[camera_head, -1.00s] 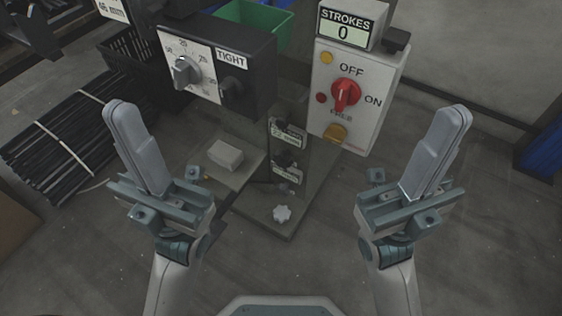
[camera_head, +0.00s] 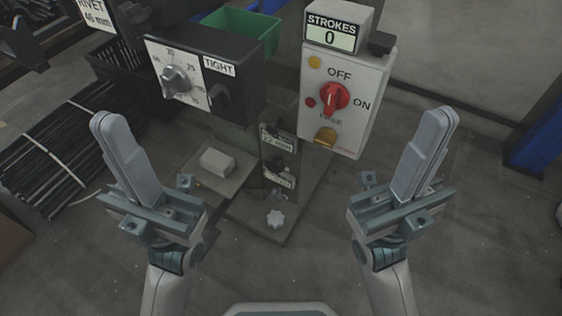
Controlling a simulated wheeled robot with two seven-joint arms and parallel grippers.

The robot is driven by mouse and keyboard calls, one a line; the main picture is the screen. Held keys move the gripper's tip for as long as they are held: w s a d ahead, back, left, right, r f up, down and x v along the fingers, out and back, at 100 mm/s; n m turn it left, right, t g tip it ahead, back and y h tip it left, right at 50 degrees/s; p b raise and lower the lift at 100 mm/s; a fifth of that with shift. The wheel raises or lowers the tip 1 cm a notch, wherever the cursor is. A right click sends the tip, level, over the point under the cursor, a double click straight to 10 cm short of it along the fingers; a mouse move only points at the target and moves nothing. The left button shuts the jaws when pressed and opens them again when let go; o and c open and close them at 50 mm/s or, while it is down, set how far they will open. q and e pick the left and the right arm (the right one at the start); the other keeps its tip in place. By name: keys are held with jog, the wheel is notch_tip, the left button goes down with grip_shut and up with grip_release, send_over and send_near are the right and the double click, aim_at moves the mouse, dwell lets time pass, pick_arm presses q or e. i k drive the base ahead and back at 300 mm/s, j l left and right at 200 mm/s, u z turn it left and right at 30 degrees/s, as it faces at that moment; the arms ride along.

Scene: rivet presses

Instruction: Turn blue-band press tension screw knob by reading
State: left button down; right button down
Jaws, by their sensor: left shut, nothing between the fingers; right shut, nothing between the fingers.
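A press stands in front of me with a dark box (camera_head: 247,93) at the upper left. I see no blue band on this press. My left gripper (camera_head: 108,122) is shut and empty, left of the press and below the dial box. My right gripper (camera_head: 440,118) is shut and empty, right of the white switch box. Both are apart from the press.
The white switch box (camera_head: 345,120) has a red OFF/ON switch (camera_head: 334,98), and a STROKES counter (camera_head: 331,34) reading 0 stands on top. A green bin (camera_head: 240,30) is behind. Dark rods (camera_head: 50,150) lie at left. A blue object (camera_head: 535,140) is at far right. Floor between my grippers and the base is clear.

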aim_at(275, 164)
jog(key=l+u, duration=0.15)
jog(key=l, duration=0.55)
jog(key=k+l+u, duration=0.1)
jog(key=l, duration=0.55)
jog(key=k, duration=0.05)
